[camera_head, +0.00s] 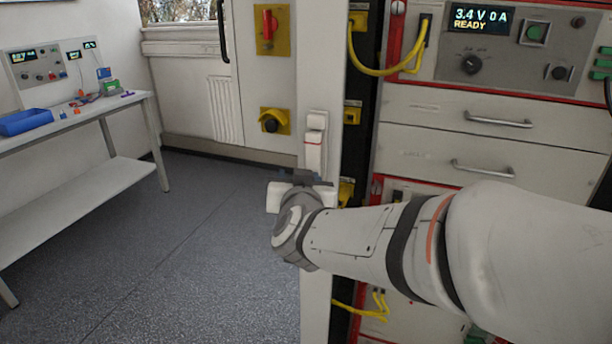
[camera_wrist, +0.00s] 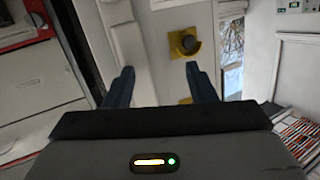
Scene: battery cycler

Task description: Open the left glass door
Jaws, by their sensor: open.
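My gripper (camera_head: 300,178) is in front of the white cabinet post (camera_head: 316,230), just below a white latch-like block (camera_head: 316,134). In the wrist view its two dark fingers (camera_wrist: 161,76) are apart, with nothing visible between their tips except the white panel behind. A black curved handle (camera_head: 224,32) stands at the top, left of the switch panel. I cannot clearly make out the left glass door or tell how far it is open; no pane edge shows for certain. My arm hides part of the cabinet's lower front.
A red switch (camera_head: 268,26) and a black knob (camera_head: 272,121) sit on yellow plates. The rack at right has drawers (camera_head: 495,118), yellow cables (camera_head: 385,70) and a lit display (camera_head: 480,19). A workbench (camera_head: 80,118) with a blue tray (camera_head: 26,121) stands left. The grey floor (camera_head: 200,240) between is clear.

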